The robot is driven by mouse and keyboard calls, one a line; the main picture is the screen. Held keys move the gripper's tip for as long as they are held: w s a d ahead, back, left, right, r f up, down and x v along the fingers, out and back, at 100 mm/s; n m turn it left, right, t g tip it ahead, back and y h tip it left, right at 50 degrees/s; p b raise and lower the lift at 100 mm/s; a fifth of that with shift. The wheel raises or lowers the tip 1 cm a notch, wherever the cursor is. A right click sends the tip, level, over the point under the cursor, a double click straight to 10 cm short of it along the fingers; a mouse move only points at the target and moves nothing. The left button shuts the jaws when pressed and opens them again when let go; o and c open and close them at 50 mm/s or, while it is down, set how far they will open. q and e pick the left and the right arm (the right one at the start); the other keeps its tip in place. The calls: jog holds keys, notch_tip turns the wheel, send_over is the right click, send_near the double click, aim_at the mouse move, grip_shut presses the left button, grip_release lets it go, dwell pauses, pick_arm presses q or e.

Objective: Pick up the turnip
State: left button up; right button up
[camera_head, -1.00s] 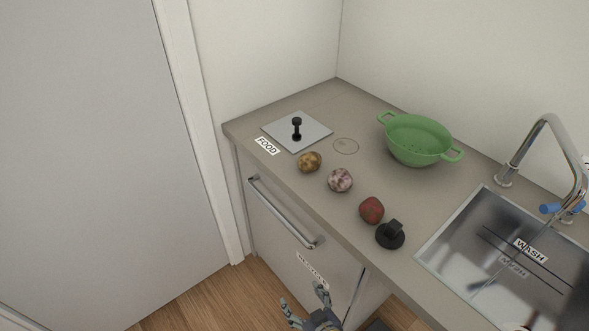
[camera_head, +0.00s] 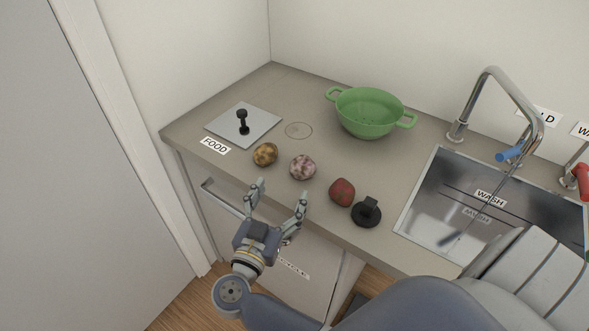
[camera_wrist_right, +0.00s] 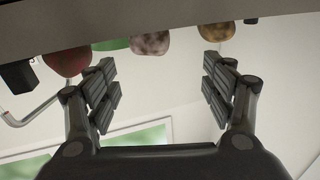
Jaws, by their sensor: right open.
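The turnip (camera_head: 303,167), which I take to be the round pinkish-white mottled vegetable, sits on the counter between a yellow-brown one and a red one. It also shows in the right wrist view (camera_wrist_right: 150,43), at the top between my fingers. My right gripper (camera_head: 280,194) is open and empty at the counter's front edge, just in front of the turnip and apart from it. Its spread fingers show in the right wrist view (camera_wrist_right: 161,88). My left gripper is not in view.
The yellow-brown vegetable (camera_head: 265,154) and red vegetable (camera_head: 342,192) flank the turnip. A black knob (camera_head: 367,212) is beside the red one. A green colander (camera_head: 369,113) stands behind. A square plate with a black handle (camera_head: 243,122) is left; the sink (camera_head: 431,206) is right.

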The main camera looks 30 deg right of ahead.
aim_at(299, 175)
jog(key=shift+s+f+g, duration=0.25)
jog(key=shift+s+g, duration=0.1)
jog(key=shift+g, duration=0.35)
jog(key=shift+d+f, duration=0.1)
jog(key=shift+d, duration=0.15)
jog(key=x, duration=0.4)
jog(key=shift+w+d+p, duration=0.1)
jog(key=shift+d+p, duration=0.3)
jog(key=x, duration=0.3)
jog(key=p+x, duration=0.1)
jog(key=x, duration=0.1)
jog(key=shift+w+d+f, duration=0.25)
jog(key=shift+w+f, duration=0.05)
jog(key=shift+a, duration=0.1)
jog(key=c, duration=1.1)
